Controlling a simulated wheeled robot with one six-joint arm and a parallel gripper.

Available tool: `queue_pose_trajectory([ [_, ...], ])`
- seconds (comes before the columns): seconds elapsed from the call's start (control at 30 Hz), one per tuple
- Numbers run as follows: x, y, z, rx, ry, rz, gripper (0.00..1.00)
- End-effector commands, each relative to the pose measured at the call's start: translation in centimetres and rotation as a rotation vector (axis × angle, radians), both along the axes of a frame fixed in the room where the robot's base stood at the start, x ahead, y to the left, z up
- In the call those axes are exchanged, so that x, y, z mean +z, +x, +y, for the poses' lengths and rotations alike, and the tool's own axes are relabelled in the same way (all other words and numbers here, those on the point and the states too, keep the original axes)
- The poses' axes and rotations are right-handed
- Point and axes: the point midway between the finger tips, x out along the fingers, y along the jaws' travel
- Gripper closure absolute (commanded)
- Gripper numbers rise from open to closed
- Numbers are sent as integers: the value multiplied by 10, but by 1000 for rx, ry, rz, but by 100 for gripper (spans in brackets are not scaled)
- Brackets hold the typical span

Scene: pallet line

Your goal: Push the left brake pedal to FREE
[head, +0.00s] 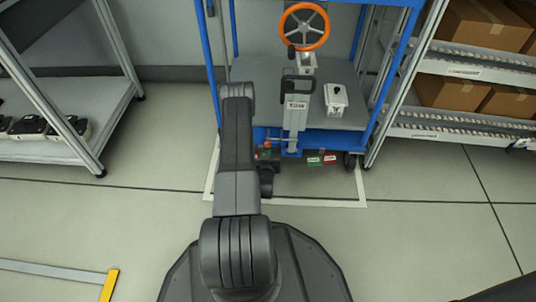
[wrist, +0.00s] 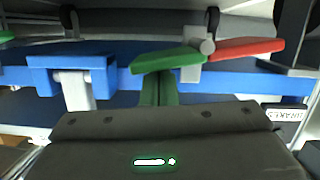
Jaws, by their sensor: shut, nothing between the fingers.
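In the wrist view a green pedal plate (wrist: 168,61) and a red pedal plate (wrist: 246,48) sit on either side of a grey pivot, by the cart's blue lower frame. My gripper (wrist: 158,91) is shut and empty, its narrow fingers close to the green plate's lower edge. I cannot tell whether they touch. In the head view my gripper (head: 267,155) is low at the cart's front, left of the tow post, and hides most of what is behind it. A second green plate (head: 313,161) and red plate (head: 330,160) show to the right.
The blue-framed cart (head: 300,140) has an orange handwheel (head: 304,26) and a grey tow post (head: 295,115). A shelf (head: 75,120) stands left and a roller rack with cartons (head: 455,95) right. The floor in front is open, with a yellow-ended bar (head: 109,285) at lower left.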

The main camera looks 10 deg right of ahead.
Motion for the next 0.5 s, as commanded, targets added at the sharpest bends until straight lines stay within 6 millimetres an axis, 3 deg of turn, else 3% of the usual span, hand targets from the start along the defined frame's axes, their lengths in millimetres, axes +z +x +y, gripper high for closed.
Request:
queue_pose_trajectory([
  [0.5, -10, -2, -7, -2, 225, -64, 100],
])
